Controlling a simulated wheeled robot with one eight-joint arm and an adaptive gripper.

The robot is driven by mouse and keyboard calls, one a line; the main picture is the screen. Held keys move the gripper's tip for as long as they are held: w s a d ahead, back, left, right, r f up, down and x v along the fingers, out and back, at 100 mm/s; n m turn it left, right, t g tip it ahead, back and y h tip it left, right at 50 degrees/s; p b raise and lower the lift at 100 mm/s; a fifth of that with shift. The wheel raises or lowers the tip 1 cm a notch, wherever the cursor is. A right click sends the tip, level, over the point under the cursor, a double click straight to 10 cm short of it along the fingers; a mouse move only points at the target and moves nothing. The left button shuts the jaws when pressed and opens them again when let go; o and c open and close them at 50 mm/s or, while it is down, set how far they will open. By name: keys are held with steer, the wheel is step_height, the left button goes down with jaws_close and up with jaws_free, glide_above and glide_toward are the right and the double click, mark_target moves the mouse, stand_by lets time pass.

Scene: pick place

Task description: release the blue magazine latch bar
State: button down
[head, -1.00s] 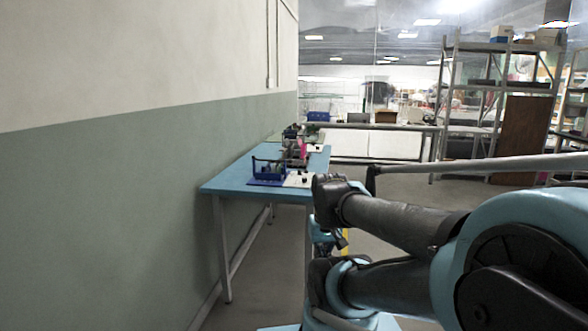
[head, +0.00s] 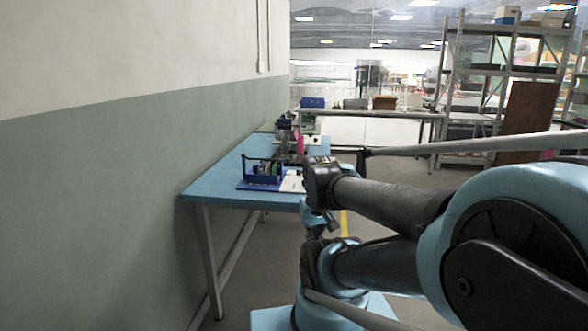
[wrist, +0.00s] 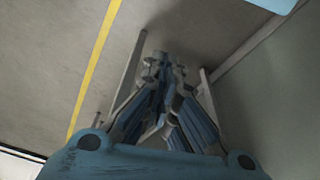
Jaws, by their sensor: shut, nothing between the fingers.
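A blue magazine (head: 262,184) with an open blue frame stands at the near end of a blue table in the head view. Its latch bar is too small to make out apart from the frame. My gripper (wrist: 172,62) shows in the wrist view, shut and empty, its fingers over bare floor. In the head view my arm covers the table's right side. The gripper is away from the magazine and touches nothing there.
The blue table (head: 213,185) runs along the green and white wall (head: 130,170). A white plate (head: 291,182) lies beside the magazine, with a pink part (head: 299,143) farther back. A metal shelf (head: 490,70) stands at the back right.

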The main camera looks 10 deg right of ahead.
steer(key=w+a+r+m+y, duration=0.1)
steer(key=w+r+m+y, duration=0.2)
steer(key=w+r+m, duration=0.5)
steer(key=w+a+r+m+y, duration=0.2)
steer(key=w+r+m+y, duration=0.15)
steer(key=w, duration=0.85)
steer(key=w+d+m+t+y, duration=0.2)
steer(key=w+d+m+y, duration=0.15)
steer(key=w+d, duration=0.5)
steer(key=w+d+m+t+y, duration=0.1)
steer(key=w+d+m+y, duration=0.35)
steer(key=w, duration=0.65)
steer(key=shift+m+h, duration=0.35)
steer(key=shift+h, duration=0.5)
steer(key=x, duration=0.9)
steer(key=shift+w+d+f, duration=0.1)
steer(key=shift+w+f, duration=0.25)
steer(key=shift+f, duration=0.15)
steer(key=shift+r, duration=0.15)
